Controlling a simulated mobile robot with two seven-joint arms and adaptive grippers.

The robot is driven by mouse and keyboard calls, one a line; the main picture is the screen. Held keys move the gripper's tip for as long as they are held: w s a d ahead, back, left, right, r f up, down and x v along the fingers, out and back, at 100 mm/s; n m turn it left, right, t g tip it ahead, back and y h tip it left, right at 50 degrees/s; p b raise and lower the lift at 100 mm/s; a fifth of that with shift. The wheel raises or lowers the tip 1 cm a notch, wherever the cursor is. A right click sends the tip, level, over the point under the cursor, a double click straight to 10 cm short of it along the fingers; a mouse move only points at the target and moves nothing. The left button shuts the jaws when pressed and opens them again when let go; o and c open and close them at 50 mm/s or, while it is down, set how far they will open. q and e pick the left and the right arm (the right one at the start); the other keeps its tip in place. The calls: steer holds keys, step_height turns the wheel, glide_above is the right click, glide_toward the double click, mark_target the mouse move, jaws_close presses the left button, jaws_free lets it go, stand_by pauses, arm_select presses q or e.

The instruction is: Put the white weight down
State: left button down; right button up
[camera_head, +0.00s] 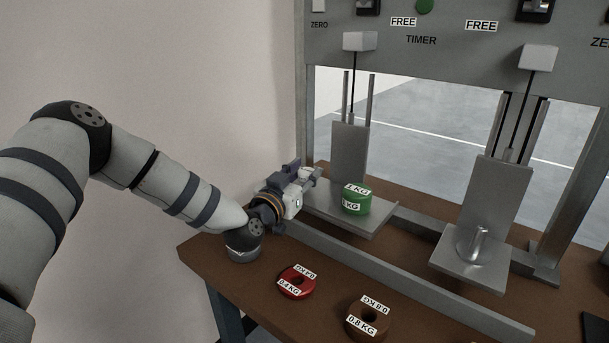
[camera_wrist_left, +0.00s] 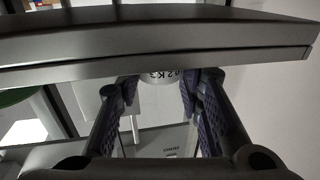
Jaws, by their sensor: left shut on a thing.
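My left gripper (camera_head: 304,180) is at the left edge of the left hanging plate (camera_head: 378,222), beside the green 1 KG weight (camera_head: 356,206). In the left wrist view, the fingers of my left gripper (camera_wrist_left: 160,85) are shut on the white weight (camera_wrist_left: 160,77), whose label looks like 0.2 KG. A grey bar across the picture hides the upper part of the weight there. In the head view I cannot clearly tell the weight from the pale gripper. My right gripper is not in view.
A red 0.4 KG weight (camera_head: 296,287) and a brown 0.8 KG weight (camera_head: 350,325) lie on the brown table (camera_head: 232,283). The right hanging plate (camera_head: 455,262) carries a bare peg. A grey rail (camera_head: 400,285) runs in front of the plates.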

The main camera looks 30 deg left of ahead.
arm_select(q)
steer(key=shift+f, duration=0.6)
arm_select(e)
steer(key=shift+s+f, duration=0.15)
arm_select(q)
steer(key=c, duration=1.1)
jaws_free()
steer(key=shift+r, duration=0.9)
steer(key=s, duration=0.4)
steer(key=s+d+p, duration=0.1)
steer(key=s, duration=0.3)
steer(key=s+p, duration=0.1)
steer(key=s, duration=0.3)
steer(key=shift+d+f, duration=0.25)
steer(key=shift+f, duration=0.05)
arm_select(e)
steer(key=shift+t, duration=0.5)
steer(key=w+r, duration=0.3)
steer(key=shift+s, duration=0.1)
